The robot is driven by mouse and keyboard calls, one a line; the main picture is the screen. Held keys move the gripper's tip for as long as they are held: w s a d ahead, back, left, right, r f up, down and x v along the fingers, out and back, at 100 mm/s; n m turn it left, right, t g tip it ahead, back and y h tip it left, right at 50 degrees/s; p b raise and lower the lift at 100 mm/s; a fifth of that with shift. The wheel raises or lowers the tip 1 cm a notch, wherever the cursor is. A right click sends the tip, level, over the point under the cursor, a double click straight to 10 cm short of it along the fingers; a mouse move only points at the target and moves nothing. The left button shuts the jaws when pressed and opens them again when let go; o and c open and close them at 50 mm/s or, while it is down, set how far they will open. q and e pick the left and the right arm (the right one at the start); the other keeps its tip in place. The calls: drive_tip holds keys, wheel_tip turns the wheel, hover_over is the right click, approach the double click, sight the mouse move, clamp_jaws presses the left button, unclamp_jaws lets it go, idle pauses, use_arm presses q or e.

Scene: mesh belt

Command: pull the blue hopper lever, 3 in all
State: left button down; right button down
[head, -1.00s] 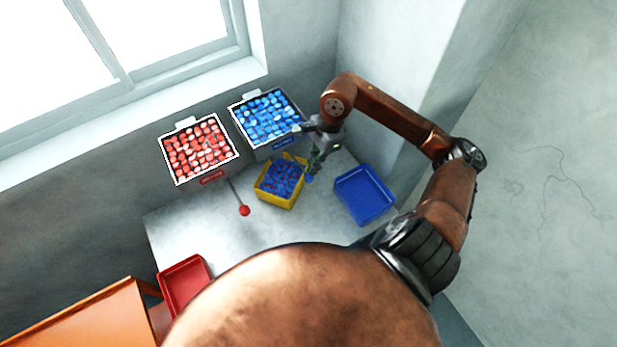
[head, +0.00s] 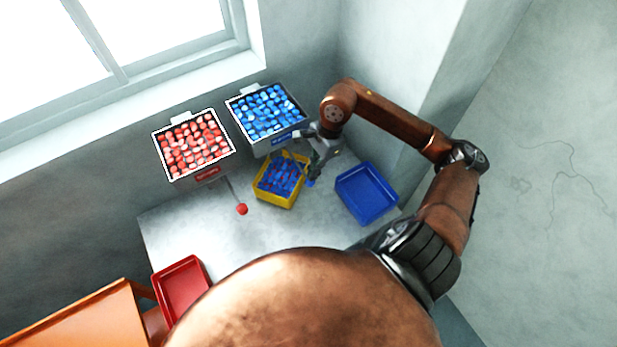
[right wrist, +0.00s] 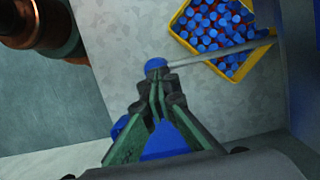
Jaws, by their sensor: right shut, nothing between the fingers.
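The blue hopper (head: 267,113), full of blue and white pieces, stands at the back of the table. Its lever ends in a blue knob (head: 310,183), which also shows in the right wrist view (right wrist: 156,64). The lever's pale rod (right wrist: 215,54) runs right from the knob, across the yellow bin (right wrist: 183,41). My right gripper (head: 313,176) is shut and empty, its fingertips (right wrist: 157,86) right at the knob; I cannot tell whether they touch it. The bin also shows in the head view (head: 266,199) and holds blue and red pieces. My left gripper is out of view.
The red hopper (head: 208,173) stands left of the blue one, with its red lever knob (head: 241,209) in front. An empty blue tray (head: 369,219) lies right of the bin, and a red tray (head: 176,312) at front left. The table's middle (head: 215,238) is clear.

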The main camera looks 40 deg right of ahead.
drive_tip(key=shift+f, duration=0.55)
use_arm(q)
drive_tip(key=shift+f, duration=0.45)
use_arm(e)
drive_tip(key=shift+r, duration=0.15)
use_arm(q)
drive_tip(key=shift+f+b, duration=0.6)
drive_tip(key=shift+b, duration=0.15)
use_arm(e)
drive_tip(key=d, duration=0.1)
drive_tip(key=d+r, duration=0.1)
drive_tip(key=d, duration=0.1)
drive_tip(key=shift+s, duration=0.2)
